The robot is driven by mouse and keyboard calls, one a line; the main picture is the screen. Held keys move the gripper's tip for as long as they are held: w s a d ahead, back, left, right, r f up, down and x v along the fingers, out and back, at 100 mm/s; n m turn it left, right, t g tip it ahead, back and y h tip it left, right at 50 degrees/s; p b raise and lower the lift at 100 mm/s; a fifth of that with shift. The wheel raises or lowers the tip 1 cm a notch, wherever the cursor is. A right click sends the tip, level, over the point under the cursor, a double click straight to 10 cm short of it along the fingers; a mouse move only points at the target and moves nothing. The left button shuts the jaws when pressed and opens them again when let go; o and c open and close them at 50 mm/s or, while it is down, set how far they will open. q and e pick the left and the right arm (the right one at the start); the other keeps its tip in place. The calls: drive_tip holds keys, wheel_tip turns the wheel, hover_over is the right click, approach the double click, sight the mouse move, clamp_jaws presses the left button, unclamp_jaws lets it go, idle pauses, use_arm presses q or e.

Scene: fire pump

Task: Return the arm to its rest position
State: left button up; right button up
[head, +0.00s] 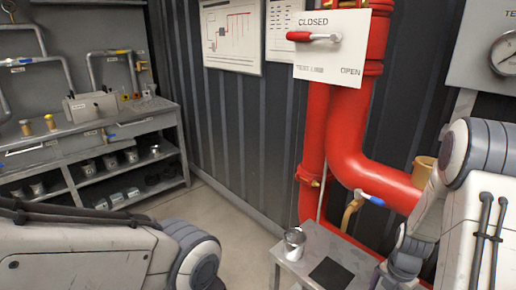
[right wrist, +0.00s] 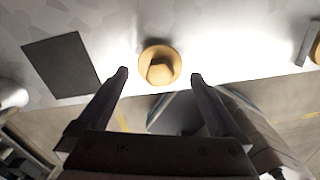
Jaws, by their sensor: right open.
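My right arm comes in at the right of the head view, and its gripper is out of sight there. In the right wrist view my right gripper (right wrist: 158,75) is open, its two dark fingers wide apart. A round brass piece with a hexagonal middle (right wrist: 159,66) shows between and just beyond the fingertips, over a pale surface. Nothing is seen held. I cannot tell the gap between fingers and brass piece. My left arm lies across the lower left of the head view, with its gripper not seen.
A small grey table (head: 290,272) carries a metal cup (head: 294,243) and a black mat (head: 331,273). Behind it are a red pipe (head: 345,140), a blue-handled valve (head: 369,197) and a red lever (head: 314,37) on a CLOSED/OPEN plate. A workbench (head: 110,133) stands left.

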drive_tip(key=shift+r, duration=0.7)
drive_tip(key=shift+f, duration=0.15)
